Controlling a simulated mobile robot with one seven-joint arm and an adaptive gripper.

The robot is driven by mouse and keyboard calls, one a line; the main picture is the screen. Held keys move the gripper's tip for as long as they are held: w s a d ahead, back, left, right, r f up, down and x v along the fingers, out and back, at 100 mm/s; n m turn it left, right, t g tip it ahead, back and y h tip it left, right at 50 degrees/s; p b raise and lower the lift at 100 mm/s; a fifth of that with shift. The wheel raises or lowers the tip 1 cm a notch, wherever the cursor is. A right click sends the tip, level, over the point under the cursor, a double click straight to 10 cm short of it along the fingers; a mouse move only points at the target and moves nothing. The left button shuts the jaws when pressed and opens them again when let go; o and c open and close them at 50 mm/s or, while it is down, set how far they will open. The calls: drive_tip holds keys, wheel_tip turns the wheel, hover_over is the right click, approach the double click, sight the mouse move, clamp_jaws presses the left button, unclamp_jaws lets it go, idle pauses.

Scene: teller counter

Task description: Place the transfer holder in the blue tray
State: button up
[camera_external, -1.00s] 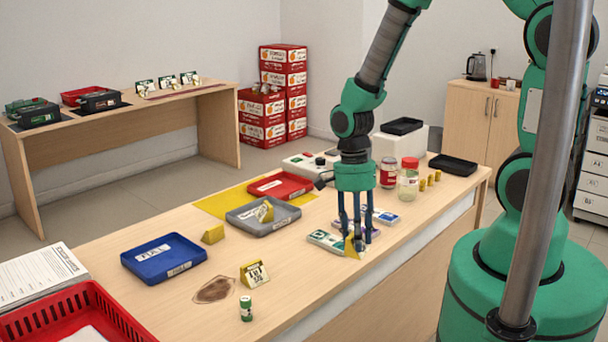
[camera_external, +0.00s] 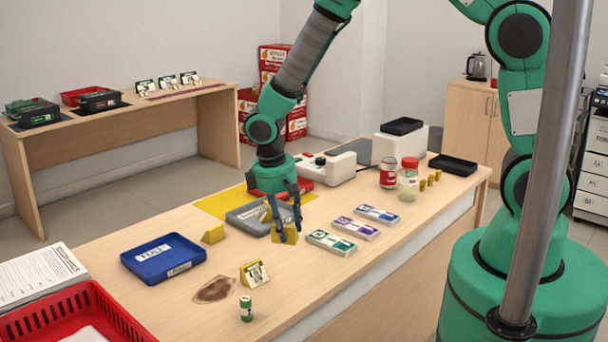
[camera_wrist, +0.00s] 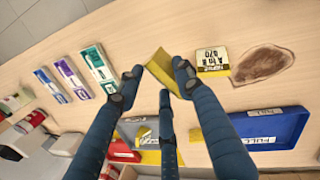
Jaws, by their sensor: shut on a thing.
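My gripper (camera_external: 284,226) is shut on a yellow wedge-shaped holder (camera_external: 290,235) and carries it above the counter, in front of the grey tray. In the wrist view the held holder (camera_wrist: 160,66) is between the dark fingertips (camera_wrist: 160,88); any label on it is hidden. The blue tray (camera_external: 190,251), marked FULL, lies at the left of the counter and looks empty. It also shows at the right of the wrist view (camera_wrist: 298,122). Another yellow holder with a black-and-white label (camera_external: 246,276) stands in front of the blue tray, right of it.
A plain yellow wedge (camera_external: 213,234) stands between the blue tray and the grey tray (camera_external: 240,226), which my arm partly covers. Banknote bundles (camera_external: 330,243) lie to the right. A brown stain (camera_external: 213,291) and a small green-labelled jar (camera_external: 246,308) are near the front.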

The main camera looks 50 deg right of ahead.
drive_tip(key=shift+w+a+n+t+y, duration=0.9)
drive_tip(key=shift+w+a+n+t, duration=0.5)
drive_tip(key=shift+w+a+n, duration=5.7)
drive_tip(key=s+d+f+n, duration=0.2)
drive_tip(key=d+f, duration=0.1)
drive_tip(key=f, duration=0.2)
drive_tip(key=shift+s+n, duration=0.25)
drive_tip(key=shift+n, duration=0.15)
drive_tip(key=shift+d+f, duration=0.1)
drive_tip(key=shift+w, duration=0.15)
drive_tip(key=b, duration=0.2)
hover_over(179, 259)
drive_tip(key=shift+s+a+f, duration=0.2)
drive_tip(key=shift+s+f, duration=0.2)
drive_tip(key=shift+f, duration=0.3)
drive_tip(key=shift+s+b+x, duration=0.2)
drive_tip(key=shift+b+x, duration=0.05)
drive_tip(key=shift+x, duration=0.65)
drive_tip(key=shift+s+b+x, duration=0.15)
drive_tip(key=shift+b+x, duration=0.05)
drive_tip(key=shift+x, duration=0.65)
drive_tip(key=shift+f, duration=0.2)
